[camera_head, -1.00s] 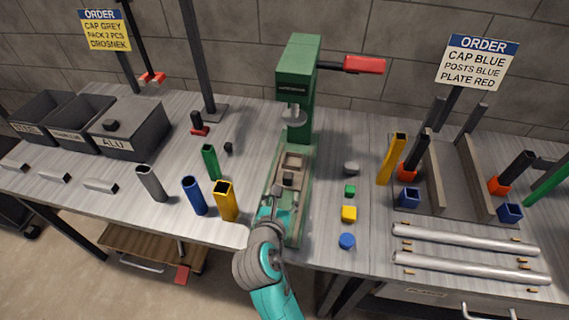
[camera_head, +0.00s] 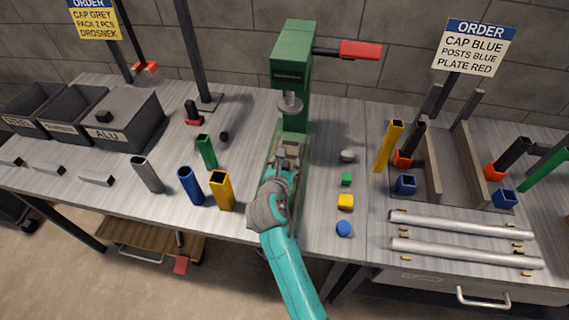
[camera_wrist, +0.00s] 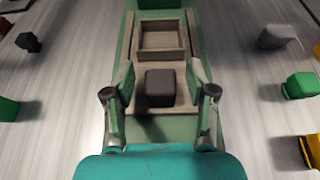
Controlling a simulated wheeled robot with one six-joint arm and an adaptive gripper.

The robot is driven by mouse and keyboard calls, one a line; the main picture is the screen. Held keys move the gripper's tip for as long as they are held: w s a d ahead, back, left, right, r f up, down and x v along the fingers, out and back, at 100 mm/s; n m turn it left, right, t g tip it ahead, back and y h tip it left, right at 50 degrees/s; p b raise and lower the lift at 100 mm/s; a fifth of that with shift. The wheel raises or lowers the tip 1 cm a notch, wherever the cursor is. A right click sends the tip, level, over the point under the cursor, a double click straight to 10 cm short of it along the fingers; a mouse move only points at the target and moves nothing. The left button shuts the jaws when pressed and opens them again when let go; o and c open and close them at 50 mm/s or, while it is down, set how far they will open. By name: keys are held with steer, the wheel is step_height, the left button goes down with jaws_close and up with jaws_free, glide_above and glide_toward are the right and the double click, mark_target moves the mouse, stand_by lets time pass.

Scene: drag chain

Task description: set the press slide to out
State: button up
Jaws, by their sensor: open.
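The green press (camera_head: 294,75) stands at the middle of the bench, with a red-handled lever (camera_head: 360,50) at its top. In the wrist view the press slide (camera_wrist: 162,54) is a beige-grey carriage with a square pocket, lying on the green bed. A dark block-shaped knob (camera_wrist: 160,88) sits at the slide's near end. My gripper (camera_wrist: 160,85) is open, with one finger on each side of the knob. In the head view my gripper and wrist hide most of the slide.
Right of the press lie small caps: grey, green, a yellow one (camera_head: 345,201) and a blue one (camera_head: 343,228). To the left stand coloured tubes, including a yellow tube (camera_head: 222,190) close by. Two silver bars (camera_head: 460,228) lie at the right.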

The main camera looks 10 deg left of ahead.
jaws_close()
steer(key=s, duration=1.6)
steer(key=shift+s+a+f, duration=0.1)
steer(key=shift+s+a, duration=0.1)
steer(key=shift+a, duration=0.05)
jaws_free()
steer(key=v, duration=1.2)
